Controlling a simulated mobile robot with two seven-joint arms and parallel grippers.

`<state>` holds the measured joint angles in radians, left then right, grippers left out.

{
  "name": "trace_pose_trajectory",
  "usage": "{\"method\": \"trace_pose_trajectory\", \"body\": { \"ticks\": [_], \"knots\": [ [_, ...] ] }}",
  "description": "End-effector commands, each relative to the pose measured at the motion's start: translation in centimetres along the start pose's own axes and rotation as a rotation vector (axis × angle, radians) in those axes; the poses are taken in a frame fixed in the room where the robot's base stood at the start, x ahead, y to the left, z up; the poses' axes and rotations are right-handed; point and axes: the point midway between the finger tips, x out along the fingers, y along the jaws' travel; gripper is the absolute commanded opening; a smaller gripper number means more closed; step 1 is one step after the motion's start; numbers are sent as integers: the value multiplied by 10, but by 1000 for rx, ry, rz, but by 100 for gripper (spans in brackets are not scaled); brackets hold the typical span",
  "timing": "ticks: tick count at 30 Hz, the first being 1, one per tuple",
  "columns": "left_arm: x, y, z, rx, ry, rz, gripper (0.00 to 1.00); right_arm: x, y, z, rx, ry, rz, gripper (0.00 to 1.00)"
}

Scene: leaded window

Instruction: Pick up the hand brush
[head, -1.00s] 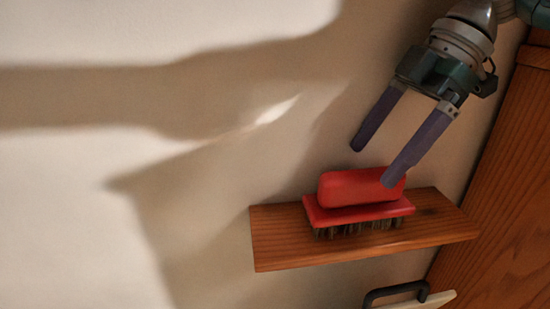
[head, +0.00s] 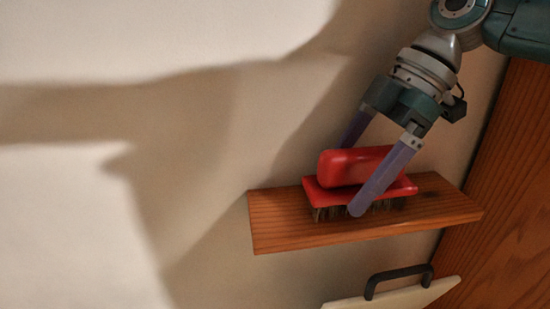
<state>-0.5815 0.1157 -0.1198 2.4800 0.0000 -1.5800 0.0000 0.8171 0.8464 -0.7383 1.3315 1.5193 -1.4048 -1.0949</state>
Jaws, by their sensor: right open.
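The red hand brush (head: 340,168) sits bristles down on a small wooden wall shelf (head: 285,225). Its handle block is on top and its dark bristles touch the board. My right gripper (head: 352,180) is open and has come down from the upper right around the brush. One purple finger is in front of the brush, with its tip near the bristles. The other finger goes behind the handle and its tip is hidden. I cannot tell whether either finger touches the brush. My left gripper is not in view.
A cream wall lies behind the shelf, with broad shadows on it. A wooden panel (head: 510,190) stands at the right. Below the shelf is a pale board (head: 395,299) with a dark handle (head: 398,273). The shelf's left end is bare.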

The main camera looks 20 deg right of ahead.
Motion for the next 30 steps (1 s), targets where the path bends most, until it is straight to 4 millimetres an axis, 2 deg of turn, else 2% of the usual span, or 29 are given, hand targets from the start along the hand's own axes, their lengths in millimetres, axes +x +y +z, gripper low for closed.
{"method": "trace_pose_trajectory", "body": {
  "ticks": [14,30],
  "knots": [
    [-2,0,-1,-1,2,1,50,3,0,2,-1,0,0,100],
    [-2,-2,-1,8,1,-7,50,3,0,2,0,0,0,42]
  ]
}}
